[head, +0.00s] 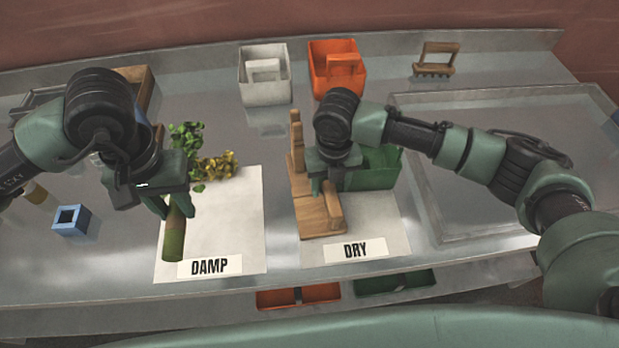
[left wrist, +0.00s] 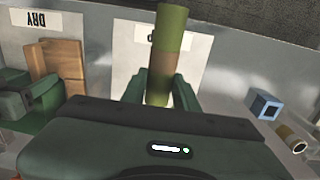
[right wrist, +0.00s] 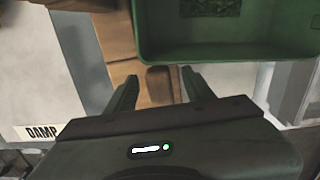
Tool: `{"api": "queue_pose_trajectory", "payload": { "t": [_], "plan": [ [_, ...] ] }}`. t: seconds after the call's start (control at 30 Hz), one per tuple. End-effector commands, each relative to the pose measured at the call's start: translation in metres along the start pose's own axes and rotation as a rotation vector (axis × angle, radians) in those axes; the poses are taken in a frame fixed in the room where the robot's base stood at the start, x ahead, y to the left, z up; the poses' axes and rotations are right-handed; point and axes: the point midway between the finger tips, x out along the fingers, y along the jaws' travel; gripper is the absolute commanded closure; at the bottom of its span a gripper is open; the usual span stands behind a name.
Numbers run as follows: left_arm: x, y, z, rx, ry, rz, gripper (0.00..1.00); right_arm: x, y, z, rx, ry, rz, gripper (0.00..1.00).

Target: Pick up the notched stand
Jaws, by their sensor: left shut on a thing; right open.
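A wooden stand (head: 320,218) with a flat base and a tall upright is on the white sheet labelled DRY. It also shows in the right wrist view (right wrist: 122,80). I cannot make out its notches. My right gripper (head: 328,190) is open above the base, right of the upright; part of the wood shows between its fingers in the right wrist view (right wrist: 158,76). I cannot tell whether they touch it. My left gripper (head: 177,205) is shut on a green and brown cylinder (head: 174,237) over the sheet labelled DAMP. The cylinder shows between its fingers in the left wrist view (left wrist: 168,40).
A green bin (head: 380,168) stands close right of the stand. White (head: 252,90) and orange (head: 335,85) caddies and a toothed wooden piece (head: 436,60) stand at the back. Leafy sprigs (head: 215,165) lie behind the left gripper. A blue block (head: 72,222) is at left.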

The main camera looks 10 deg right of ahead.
Motion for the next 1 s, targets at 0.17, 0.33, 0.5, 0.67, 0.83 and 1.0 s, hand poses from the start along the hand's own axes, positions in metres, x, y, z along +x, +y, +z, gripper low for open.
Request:
{"api": "queue_pose_trajectory", "payload": {
  "t": [0.17, 0.33, 0.5, 0.67, 0.83, 1.0],
  "plan": [
    [0.001, 0.0, 0.0, 0.0, 0.0, 0.0, 1.0, 0.0, 0.0, 0.0, 0.0, 0.0, 0.0, 0.53],
    [0.001, 0.0, 0.0, 0.0, 0.0, 0.0, 1.0, 0.0, 0.0, 0.0, 0.0, 0.0, 0.0, 1.0],
    [0.0, 0.0, 0.0, 0.0, 0.0, 0.0, 1.0, -0.001, 0.001, 0.001, 0.0, -0.002, 0.002, 1.0],
    [0.001, 0.0, 0.0, 0.0, 0.0, 0.0, 1.0, -0.001, 0.001, 0.001, 0.0, -0.002, 0.002, 1.0],
    [0.003, 0.0, 0.0, 0.0, 0.0, 0.0, 1.0, -0.008, 0.001, 0.002, 0.0, -0.004, 0.003, 1.0],
    [0.009, 0.0, 0.0, 0.0, 0.0, 0.0, 1.0, -0.027, 0.001, 0.002, 0.0, -0.006, 0.003, 1.0]
  ]
}}
